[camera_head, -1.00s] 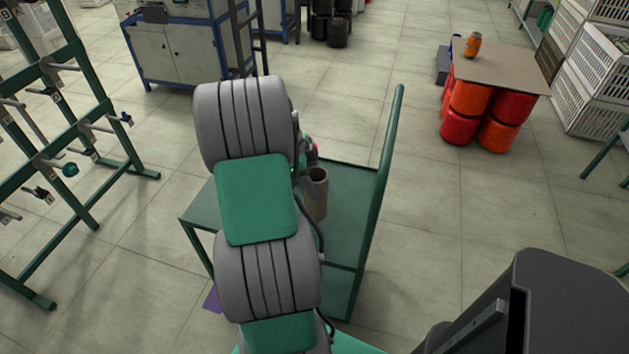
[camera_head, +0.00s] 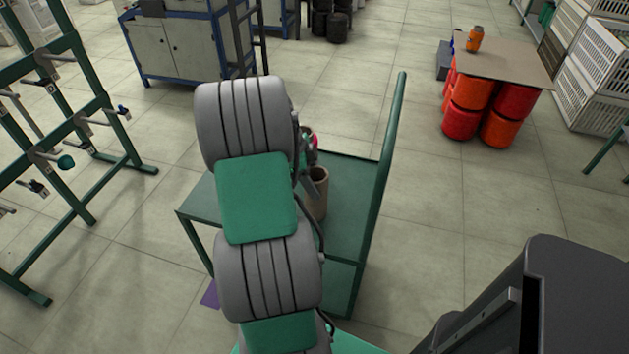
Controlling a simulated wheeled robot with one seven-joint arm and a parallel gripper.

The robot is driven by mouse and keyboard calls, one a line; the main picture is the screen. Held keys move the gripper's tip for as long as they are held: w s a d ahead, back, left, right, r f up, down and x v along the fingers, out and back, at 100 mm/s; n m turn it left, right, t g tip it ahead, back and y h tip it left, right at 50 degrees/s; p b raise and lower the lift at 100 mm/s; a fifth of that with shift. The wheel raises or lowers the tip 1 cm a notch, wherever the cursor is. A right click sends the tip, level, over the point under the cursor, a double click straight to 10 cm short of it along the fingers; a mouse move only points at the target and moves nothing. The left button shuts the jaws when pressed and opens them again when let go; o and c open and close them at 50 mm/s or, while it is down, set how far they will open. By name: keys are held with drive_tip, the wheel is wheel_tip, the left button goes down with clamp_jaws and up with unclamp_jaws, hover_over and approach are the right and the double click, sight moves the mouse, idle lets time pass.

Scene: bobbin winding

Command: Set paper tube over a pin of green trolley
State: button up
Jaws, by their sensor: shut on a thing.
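The green trolley (camera_head: 347,207) stands in the middle, with its tall handle post at the right. A brown paper tube (camera_head: 317,196) shows upright above or on the trolley top, just right of my arm. My gripper (camera_head: 312,182) is partly hidden behind my arm, and a grey finger reaches to the tube's upper rim. It is shut on the tube. The trolley's pins are hidden behind my arm and the tube. I cannot tell whether the tube is around a pin or touches the trolley top.
A green rack with pegs (camera_head: 75,120) stands at the left. A board on orange bobbins (camera_head: 500,66) stands at the right, near white crates (camera_head: 590,85). A blue-framed cabinet (camera_head: 180,45) is at the back. A purple thing (camera_head: 210,295) lies on the floor. The floor right of the trolley is clear.

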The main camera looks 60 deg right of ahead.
drive_tip(key=shift+f+b, duration=1)
drive_tip(key=shift+f, duration=0.15)
drive_tip(key=o, duration=1.5)
drive_tip(key=p+v, duration=0.1)
drive_tip(key=v, duration=0.7)
